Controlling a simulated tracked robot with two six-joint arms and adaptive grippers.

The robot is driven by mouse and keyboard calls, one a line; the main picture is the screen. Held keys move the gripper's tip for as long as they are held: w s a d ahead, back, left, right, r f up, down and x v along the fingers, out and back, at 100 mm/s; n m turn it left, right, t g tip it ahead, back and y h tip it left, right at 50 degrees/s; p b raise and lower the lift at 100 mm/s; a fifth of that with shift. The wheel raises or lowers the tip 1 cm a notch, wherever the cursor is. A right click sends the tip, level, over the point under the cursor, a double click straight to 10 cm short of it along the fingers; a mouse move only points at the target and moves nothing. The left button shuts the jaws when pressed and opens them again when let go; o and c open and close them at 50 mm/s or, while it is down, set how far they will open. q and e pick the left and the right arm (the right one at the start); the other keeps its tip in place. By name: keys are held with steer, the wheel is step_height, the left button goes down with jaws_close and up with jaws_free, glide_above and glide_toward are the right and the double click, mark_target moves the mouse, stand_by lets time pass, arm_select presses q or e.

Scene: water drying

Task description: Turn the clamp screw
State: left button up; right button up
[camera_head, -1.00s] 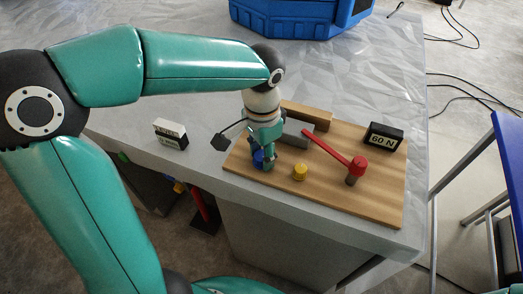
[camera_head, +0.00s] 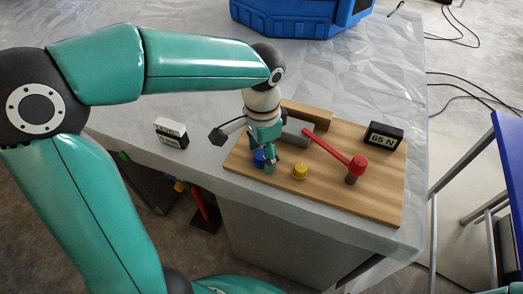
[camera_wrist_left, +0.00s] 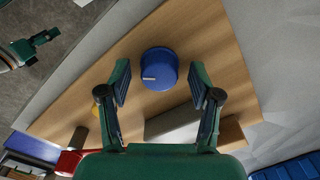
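The clamp screw appears as a blue knob with a white mark on its top, on the wooden board (camera_head: 375,205). The knob (camera_wrist_left: 160,68) lies between the fingertips of my left gripper (camera_wrist_left: 160,83) in the left wrist view, with a gap on each side. The fingers are apart and point down at it. In the head view my left gripper (camera_head: 267,160) partly covers the blue knob (camera_head: 258,157). A black display (camera_head: 383,136) on the board reads 65 N. A green-grey part, seemingly my right gripper (camera_wrist_left: 40,45), shows at the wrist view's top left.
The board also holds a yellow knob (camera_head: 300,171), a red lever (camera_head: 335,149), a grey block (camera_head: 297,133) and a wooden block (camera_head: 307,112). A small white-and-black box (camera_head: 171,133) stands left on the table. A blue case (camera_head: 290,18) is behind.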

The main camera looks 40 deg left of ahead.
mark_target(262, 154)
arm_select(q)
step_height(262, 154, up, 12)
stand_by(0.7)
stand_by(0.4)
